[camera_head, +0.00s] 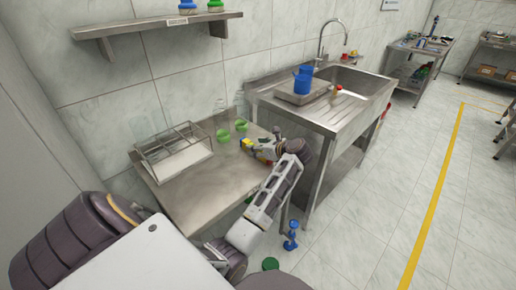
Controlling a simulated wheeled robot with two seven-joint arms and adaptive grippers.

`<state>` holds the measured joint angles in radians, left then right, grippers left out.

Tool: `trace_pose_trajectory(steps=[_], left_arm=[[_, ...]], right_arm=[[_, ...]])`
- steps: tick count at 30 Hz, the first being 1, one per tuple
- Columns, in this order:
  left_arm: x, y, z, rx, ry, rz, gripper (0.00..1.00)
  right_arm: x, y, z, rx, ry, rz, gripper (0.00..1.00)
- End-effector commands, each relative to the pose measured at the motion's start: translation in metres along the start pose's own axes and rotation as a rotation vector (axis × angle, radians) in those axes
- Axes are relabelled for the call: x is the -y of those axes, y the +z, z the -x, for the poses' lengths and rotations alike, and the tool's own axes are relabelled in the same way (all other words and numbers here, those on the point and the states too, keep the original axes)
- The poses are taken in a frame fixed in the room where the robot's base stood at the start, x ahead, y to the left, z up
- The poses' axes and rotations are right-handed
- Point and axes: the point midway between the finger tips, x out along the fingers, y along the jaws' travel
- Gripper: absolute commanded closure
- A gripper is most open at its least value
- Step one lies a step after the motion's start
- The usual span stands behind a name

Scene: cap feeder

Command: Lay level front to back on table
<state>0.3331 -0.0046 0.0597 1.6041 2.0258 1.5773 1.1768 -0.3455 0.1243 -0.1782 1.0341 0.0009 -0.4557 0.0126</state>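A small yellow and blue item (247,144), which may be the level, shows at the back right of the steel table (196,203). My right gripper (259,150) is at its right side, close to or touching it. The fingers are small and partly hidden, so I cannot tell whether they are shut on it or whether it rests on the table. Its lie is also unclear. My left arm shows at the lower left, with its gripper out of view.
A clear-sided rack (174,152) stands on the table's left part. Green-based glassware (223,134) stands at the back. A steel sink unit (335,105) with a blue jug (302,82) adjoins the right. The table's front middle is clear. A wall shelf (158,24) hangs above.

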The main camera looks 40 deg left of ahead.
Motion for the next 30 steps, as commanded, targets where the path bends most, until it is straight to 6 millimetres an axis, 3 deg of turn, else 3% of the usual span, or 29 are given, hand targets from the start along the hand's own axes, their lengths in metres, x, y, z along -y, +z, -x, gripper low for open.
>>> trace_pose_trajectory(steps=[14, 30], left_arm=[[0.0, 0.006, 0.003, -0.001, 0.0, 0.0, 0.48], [0.001, 0.067, 0.033, -0.002, -0.001, 0.003, 0.48]], right_arm=[[0.0, 0.0, 0.0, 0.0, 0.0, 0.0, 0.6], [0.0, 0.0, 0.0, 0.0, 0.0, 0.0, 0.6]])
